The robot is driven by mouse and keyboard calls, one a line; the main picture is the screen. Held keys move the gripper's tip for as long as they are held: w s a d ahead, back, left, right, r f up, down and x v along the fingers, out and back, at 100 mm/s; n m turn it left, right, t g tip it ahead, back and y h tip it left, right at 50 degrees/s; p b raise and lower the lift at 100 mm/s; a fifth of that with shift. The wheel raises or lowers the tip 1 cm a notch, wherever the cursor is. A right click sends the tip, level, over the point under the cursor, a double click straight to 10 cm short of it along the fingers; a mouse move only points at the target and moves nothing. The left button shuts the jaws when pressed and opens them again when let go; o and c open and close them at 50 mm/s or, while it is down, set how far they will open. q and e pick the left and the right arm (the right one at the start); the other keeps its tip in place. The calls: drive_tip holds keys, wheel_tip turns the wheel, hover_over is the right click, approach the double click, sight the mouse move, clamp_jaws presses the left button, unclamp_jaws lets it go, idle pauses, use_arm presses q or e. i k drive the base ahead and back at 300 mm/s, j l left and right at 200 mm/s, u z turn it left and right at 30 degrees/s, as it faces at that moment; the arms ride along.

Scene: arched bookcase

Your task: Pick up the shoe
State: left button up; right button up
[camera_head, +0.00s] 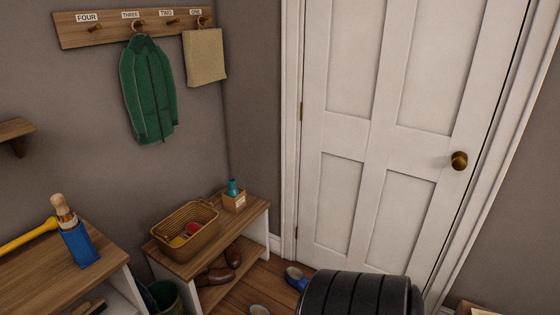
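A blue shoe (297,277) lies on the floor by the foot of the white door, partly hidden by a black rounded shape in front. Another pale bluish shoe-like item (259,310) is cut off at the bottom edge. Brown shoes (216,275) sit on the low shelf under the small wooden bench (180,263). Neither of my grippers is in view.
A wicker basket (186,227) and a small box with a teal bottle (234,198) stand on the bench. A wooden cabinet (40,275) at left holds a blue container (80,246). A green bin (164,297) stands between. The closed door (385,130) bounds the back.

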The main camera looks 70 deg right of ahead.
sight(295, 278)
drive_tip(key=i+l+u, duration=0.1)
drive_tip(key=l+u, duration=0.2)
drive_tip(key=l, duration=1.4)
